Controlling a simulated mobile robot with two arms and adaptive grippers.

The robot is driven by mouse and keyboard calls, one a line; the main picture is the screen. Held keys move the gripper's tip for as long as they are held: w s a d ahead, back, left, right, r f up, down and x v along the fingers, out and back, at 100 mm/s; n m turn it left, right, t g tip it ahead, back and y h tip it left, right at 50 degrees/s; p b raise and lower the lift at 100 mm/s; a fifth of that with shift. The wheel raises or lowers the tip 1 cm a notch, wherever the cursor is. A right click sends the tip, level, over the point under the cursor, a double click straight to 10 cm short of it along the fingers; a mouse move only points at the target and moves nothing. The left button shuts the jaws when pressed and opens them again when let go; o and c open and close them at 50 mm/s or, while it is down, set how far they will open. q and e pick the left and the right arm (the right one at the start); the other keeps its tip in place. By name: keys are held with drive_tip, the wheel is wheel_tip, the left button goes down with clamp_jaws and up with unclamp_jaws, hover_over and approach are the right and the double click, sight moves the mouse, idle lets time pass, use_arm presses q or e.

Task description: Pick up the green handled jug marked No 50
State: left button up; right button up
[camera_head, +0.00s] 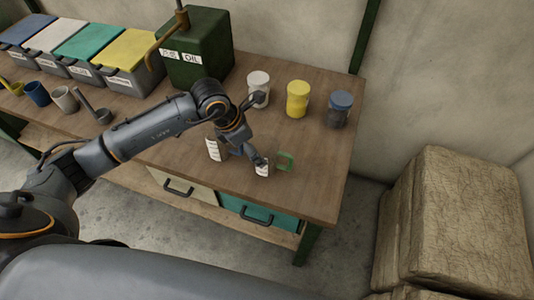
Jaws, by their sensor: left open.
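The green-handled jug has a small pale body (264,171) with a marked label, too small to read, and a green handle (286,161) on its right side. It stands upright near the front edge of the workbench (318,180). My left gripper (259,130) is open and empty above the bench. Its lower finger overlaps the jug's top left in this view; I cannot tell whether they touch. Its other finger points toward the white jar. A second pale jug (213,149) with a blue handle stands to the left, partly behind the gripper. My right gripper is out of view.
White (259,82), yellow (298,99) and blue-lidded (338,109) jars stand behind the gripper. A green oil can (200,50), coloured bins (129,58) and cups (65,98) occupy the bench's left. Brown bales (455,215) stand right of it. The bench's right front is clear.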

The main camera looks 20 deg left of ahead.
use_arm(q)
drive_tip(key=x, duration=0.3)
drive_tip(key=shift+w+d+f+p, duration=0.2)
drive_tip(key=shift+d+f+p, duration=0.15)
drive_tip(key=shift+p, duration=0.3)
drive_tip(key=p+x, duration=0.1)
drive_tip(key=x, duration=0.2)
drive_tip(key=shift+w+d+f, duration=0.1)
drive_tip(key=shift+w+f, duration=0.05)
drive_tip(key=shift+w, duration=0.05)
drive_tip(key=shift+w+d+f, duration=0.1)
drive_tip(key=shift+f, duration=0.3)
drive_tip(key=c, duration=1.1)
drive_tip(key=shift+c, duration=0.7)
